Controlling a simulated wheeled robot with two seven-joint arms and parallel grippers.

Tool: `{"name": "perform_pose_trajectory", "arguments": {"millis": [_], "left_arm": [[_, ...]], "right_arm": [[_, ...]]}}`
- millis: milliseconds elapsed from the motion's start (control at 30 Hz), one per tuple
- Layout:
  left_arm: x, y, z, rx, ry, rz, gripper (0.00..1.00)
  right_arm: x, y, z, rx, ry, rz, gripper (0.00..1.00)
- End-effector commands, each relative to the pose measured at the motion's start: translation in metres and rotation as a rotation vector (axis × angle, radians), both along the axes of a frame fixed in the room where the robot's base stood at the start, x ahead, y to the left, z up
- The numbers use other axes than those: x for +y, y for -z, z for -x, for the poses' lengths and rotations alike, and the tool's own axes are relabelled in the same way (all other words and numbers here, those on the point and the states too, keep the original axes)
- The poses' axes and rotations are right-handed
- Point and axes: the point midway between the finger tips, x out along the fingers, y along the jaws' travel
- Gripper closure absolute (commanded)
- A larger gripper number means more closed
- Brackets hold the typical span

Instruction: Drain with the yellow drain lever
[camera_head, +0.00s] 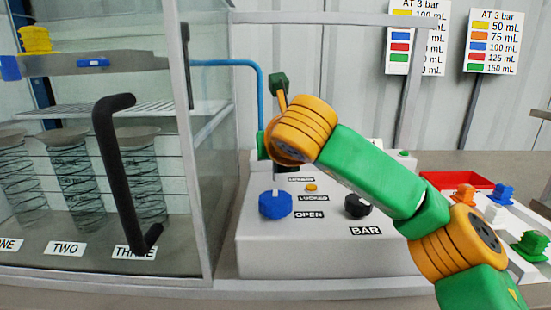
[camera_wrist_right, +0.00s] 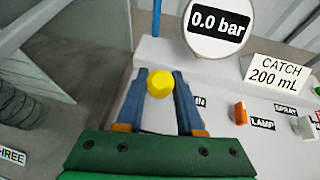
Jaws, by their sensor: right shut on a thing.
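In the right wrist view, the round yellow knob of the drain lever (camera_wrist_right: 160,84) sits between the blue fingers of my right gripper (camera_wrist_right: 161,76). The fingers are shut on it. The rest of the lever is hidden from this view. In the head view, my right arm reaches in from the right over the pale control box (camera_head: 330,255), and its orange wrist hides the yellow knob. My left gripper is in neither view. The gauge display (camera_wrist_right: 217,28) above the knob reads 0.0 bar.
The glass cabinet (camera_head: 208,240) with a black handle (camera_head: 118,165) stands close at left. The box bears a blue knob (camera_head: 275,204) and a black BAR knob (camera_head: 358,206). A CATCH 200 mL sign (camera_wrist_right: 275,76) and an orange lamp switch (camera_wrist_right: 240,113) lie right of the gripper.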

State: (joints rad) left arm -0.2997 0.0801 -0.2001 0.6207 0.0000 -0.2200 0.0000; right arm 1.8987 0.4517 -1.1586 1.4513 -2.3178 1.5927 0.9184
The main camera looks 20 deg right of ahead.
Motion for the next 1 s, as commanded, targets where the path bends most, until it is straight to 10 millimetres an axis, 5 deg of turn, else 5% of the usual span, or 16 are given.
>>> {"name": "perform_pose_trajectory", "arguments": {"millis": [200, 233, 267, 567, 1000], "left_arm": [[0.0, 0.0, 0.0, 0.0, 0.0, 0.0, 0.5], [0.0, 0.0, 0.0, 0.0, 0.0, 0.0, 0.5], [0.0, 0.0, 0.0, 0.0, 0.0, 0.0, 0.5], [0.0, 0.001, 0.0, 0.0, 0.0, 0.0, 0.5], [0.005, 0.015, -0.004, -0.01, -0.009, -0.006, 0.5]], "right_arm": [[0.001, 0.004, 0.0, 0.01, -0.002, 0.001, 1.0], [0.001, 0.004, 0.0, 0.01, -0.003, 0.002, 0.61], [0.001, 0.004, 0.0, 0.01, -0.002, 0.001, 0.53], [0.001, 0.001, 0.001, 0.005, -0.002, 0.001, 0.51], [0.009, -0.03, 0.063, 0.005, -0.001, 0.002, 0.51]]}}
